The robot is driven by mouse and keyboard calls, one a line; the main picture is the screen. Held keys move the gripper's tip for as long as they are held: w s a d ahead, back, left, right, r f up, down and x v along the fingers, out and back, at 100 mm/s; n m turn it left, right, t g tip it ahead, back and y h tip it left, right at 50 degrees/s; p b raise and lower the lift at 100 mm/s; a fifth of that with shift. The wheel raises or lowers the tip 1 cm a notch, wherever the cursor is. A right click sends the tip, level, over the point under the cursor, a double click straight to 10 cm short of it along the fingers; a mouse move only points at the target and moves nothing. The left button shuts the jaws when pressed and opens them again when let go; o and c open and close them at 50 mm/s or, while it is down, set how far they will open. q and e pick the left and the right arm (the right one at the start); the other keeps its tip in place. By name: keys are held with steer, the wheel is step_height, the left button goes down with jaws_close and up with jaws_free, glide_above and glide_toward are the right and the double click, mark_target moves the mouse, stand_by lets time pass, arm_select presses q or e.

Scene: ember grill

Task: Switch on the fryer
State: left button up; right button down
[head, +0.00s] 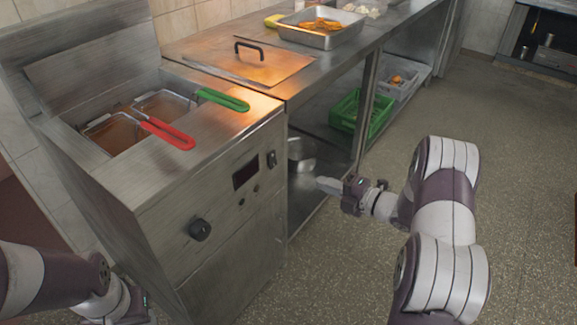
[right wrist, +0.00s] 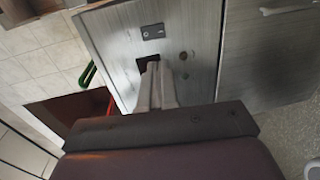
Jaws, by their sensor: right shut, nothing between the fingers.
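The steel fryer (head: 150,195) stands at the left with two baskets in its wells. Its front panel carries a dark rocker switch (head: 271,159), a dark display (head: 245,172), small buttons and a black knob (head: 200,229). In the right wrist view the switch (right wrist: 152,31) is above the display, which the fingers partly cover. Which way the switch is set is too small to tell. My right gripper (head: 322,184) is shut and empty, to the right of the panel and apart from it; its fingers (right wrist: 155,86) point towards the panel. My left gripper (head: 125,302) is at the bottom left, its fingers not clear.
Red (head: 168,134) and green (head: 223,99) basket handles stick out over the fryer's top. A steel counter (head: 330,65) adjoins the fryer, with a food tray (head: 318,38) on top. A green crate (head: 350,113) sits on its lower shelf.

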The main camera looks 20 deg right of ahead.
steer(key=b, duration=0.2)
glide_toward(274, 164)
steer(key=x, duration=0.7)
steer(key=shift+d, duration=0.1)
steer(key=shift+f, duration=0.1)
steer(key=shift+f+b, duration=0.35)
steer(key=shift+b, duration=0.2)
steer(key=shift+r+t, duration=0.3)
steer(key=shift+w, duration=0.1)
